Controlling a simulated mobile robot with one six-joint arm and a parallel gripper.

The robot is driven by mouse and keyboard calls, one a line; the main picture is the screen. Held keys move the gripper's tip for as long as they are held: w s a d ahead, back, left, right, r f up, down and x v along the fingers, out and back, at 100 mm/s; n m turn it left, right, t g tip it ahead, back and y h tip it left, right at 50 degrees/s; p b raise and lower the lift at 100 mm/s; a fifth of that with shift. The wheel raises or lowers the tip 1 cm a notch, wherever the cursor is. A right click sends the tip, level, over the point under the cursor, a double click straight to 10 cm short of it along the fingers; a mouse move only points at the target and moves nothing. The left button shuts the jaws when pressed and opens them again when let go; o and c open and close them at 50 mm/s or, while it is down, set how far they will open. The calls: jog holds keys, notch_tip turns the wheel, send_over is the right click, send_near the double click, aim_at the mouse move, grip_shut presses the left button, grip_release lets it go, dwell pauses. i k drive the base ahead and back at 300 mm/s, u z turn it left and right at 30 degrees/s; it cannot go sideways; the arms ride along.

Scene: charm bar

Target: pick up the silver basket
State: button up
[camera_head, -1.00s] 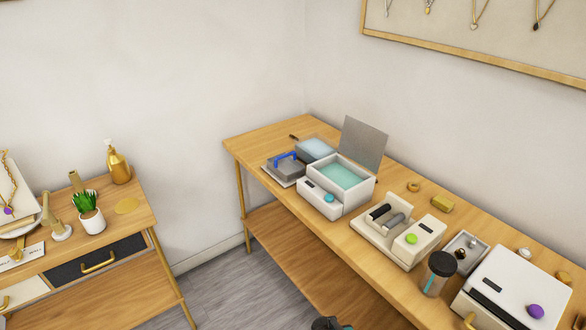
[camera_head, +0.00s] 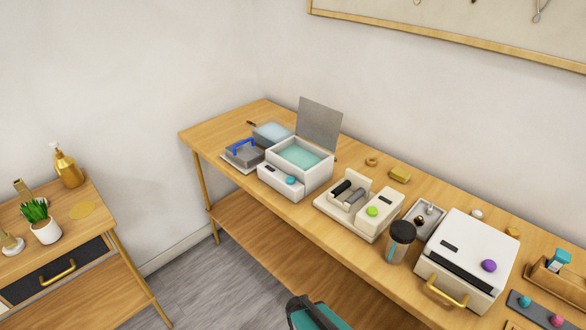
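The silver basket (camera_head: 246,157) is a small grey box with a blue handle on top. It sits on a pale tray (camera_head: 228,164) near the far left end of the long wooden table (camera_head: 222,128). It is left of a white machine (camera_head: 272,182) with an open basin of teal liquid and a raised grey lid. A dark and teal part of my arm shows at the bottom edge, well apart from the basket. My gripper's fingers are not in view.
A light blue-topped container (camera_head: 272,132) stands behind the basket. A white roller machine (camera_head: 344,222), a dark-lidded cup (camera_head: 399,243) and a white box with a gold handle (camera_head: 470,245) stand to the right. A side table (camera_head: 105,205) is at the left, with grey floor (camera_head: 215,280) between.

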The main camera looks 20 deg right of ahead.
aim_at(247, 155)
jog(key=k, duration=0.65)
jog(key=u, duration=0.4)
jog(key=i, duration=0.75)
jog(key=u, duration=0.85)
jog(key=i, duration=0.6)
jog(key=u, duration=0.25)
